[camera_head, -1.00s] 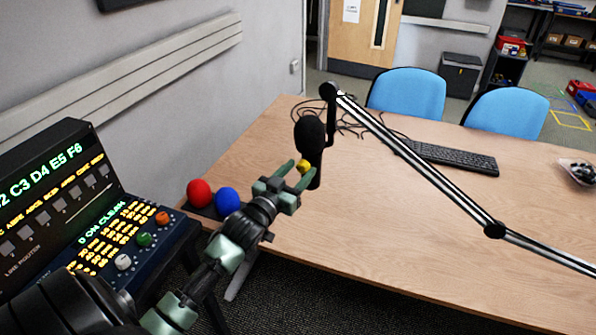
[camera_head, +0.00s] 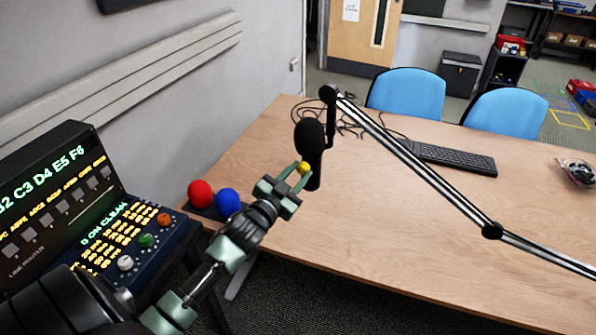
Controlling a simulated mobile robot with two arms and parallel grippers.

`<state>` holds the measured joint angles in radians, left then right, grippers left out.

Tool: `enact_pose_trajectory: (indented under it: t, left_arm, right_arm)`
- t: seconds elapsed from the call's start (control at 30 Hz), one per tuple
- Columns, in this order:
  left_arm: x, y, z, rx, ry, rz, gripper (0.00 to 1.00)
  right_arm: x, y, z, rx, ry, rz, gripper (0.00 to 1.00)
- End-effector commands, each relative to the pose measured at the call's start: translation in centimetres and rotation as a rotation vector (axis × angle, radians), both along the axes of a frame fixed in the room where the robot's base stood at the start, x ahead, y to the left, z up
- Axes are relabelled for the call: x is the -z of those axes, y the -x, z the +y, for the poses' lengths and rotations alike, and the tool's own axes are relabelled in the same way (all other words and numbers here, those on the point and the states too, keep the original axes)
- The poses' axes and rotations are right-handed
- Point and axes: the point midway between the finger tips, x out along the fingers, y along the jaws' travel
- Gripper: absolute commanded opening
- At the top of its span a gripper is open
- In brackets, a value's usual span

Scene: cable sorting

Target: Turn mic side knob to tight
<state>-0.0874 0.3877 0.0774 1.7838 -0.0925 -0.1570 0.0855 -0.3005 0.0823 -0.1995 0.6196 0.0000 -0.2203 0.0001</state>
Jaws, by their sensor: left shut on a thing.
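A black microphone (camera_head: 309,136) with a rounded foam head hangs from the jointed boom arm (camera_head: 410,153) above the wooden table. A small yellow knob (camera_head: 304,168) sits on the side of the mic's lower body. My left gripper (camera_head: 299,172) reaches in from the lower left, its green fingers at the knob and shut on it. The fingertips partly cover the knob, and no marking of tight or loose can be read. My right gripper does not show.
A lit control panel (camera_head: 110,240) stands at left. Cables and a keyboard (camera_head: 448,158) lie toward the back. The table's front middle is clear.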

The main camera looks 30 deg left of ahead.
Motion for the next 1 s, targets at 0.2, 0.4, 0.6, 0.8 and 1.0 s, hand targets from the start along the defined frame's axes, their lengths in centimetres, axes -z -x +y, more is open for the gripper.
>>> enact_pose_trajectory:
  t: [0.2,0.4,0.6,0.8,1.0]
  left_arm:
    - [-0.03,0.00,-0.04,0.000,-0.207,0.013,0.00]
    - [0.05,-0.01,-0.09,0.000,-0.395,0.025,0.00]
    - [0.12,-0.01,-0.16,0.001,-0.587,0.038,0.00]
    - [0.19,-0.01,-0.17,0.000,-0.774,0.048,0.00]
    - [0.26,-0.01,-0.20,0.000,-0.940,0.059,0.00]
  right_arm:
    - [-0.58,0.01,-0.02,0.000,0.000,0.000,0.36]
    - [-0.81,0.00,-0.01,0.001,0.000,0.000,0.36]
    - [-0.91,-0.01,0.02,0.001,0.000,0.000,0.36]
    - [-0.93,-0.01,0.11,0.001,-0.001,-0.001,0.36]
    - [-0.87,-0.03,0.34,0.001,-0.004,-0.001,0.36]
